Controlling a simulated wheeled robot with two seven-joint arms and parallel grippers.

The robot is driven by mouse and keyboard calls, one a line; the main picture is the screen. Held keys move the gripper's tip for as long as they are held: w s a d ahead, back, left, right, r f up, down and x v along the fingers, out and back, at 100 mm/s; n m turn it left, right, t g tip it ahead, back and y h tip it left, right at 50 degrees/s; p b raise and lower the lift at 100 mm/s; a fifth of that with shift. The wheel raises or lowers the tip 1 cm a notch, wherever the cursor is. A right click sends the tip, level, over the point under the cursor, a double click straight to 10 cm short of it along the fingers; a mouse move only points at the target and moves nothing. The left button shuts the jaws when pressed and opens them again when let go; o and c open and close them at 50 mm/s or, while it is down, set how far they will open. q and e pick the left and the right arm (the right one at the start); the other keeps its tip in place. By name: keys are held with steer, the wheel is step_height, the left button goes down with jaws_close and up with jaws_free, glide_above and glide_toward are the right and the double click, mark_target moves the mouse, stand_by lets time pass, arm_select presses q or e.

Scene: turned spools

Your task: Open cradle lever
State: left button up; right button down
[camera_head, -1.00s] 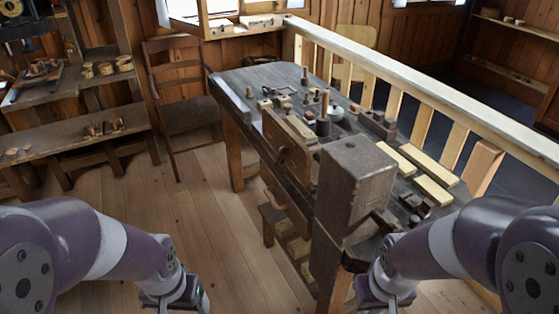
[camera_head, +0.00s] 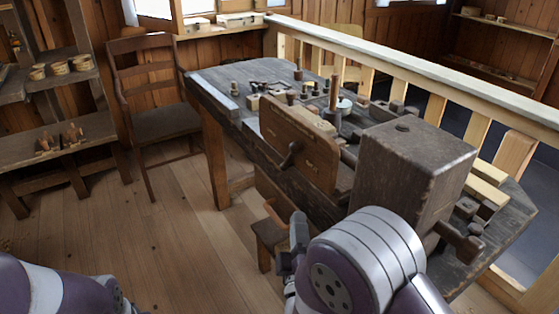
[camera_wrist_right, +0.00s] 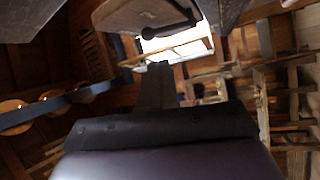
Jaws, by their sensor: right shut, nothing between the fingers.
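A dark lever (camera_head: 291,155) is on the front face of an upright, round-cornered wooden board (camera_head: 305,140), beside a big grey wooden block (camera_head: 414,165). The lever slants down and to the left. My right gripper (camera_head: 298,218) is below the lever and board, its fingers shut and empty. In the right wrist view the shut fingertips (camera_wrist_right: 160,68) point up toward a dark lever (camera_wrist_right: 150,45) under the board (camera_wrist_right: 140,14). I cannot tell whether they touch it. My left arm shows at the lower left; its gripper is out of view.
The workbench (camera_head: 215,100) carries pegs and small turned parts behind the board. A second dark handle (camera_head: 462,240) sticks out right of the block. A stool (camera_head: 268,235) stands below the bench. A chair (camera_head: 155,100) and a pale railing (camera_head: 420,70) are nearby. The floor at left is clear.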

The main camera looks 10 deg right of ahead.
mark_target(295, 153)
steer(key=shift+s+d+r+n, duration=0.1)
steer(key=shift+s+r+n, duration=0.25)
steer(key=shift+r+n, duration=0.25)
steer(key=x, duration=1.4)
steer(key=shift+s+r, duration=0.15)
steer(key=shift+r, duration=0.25)
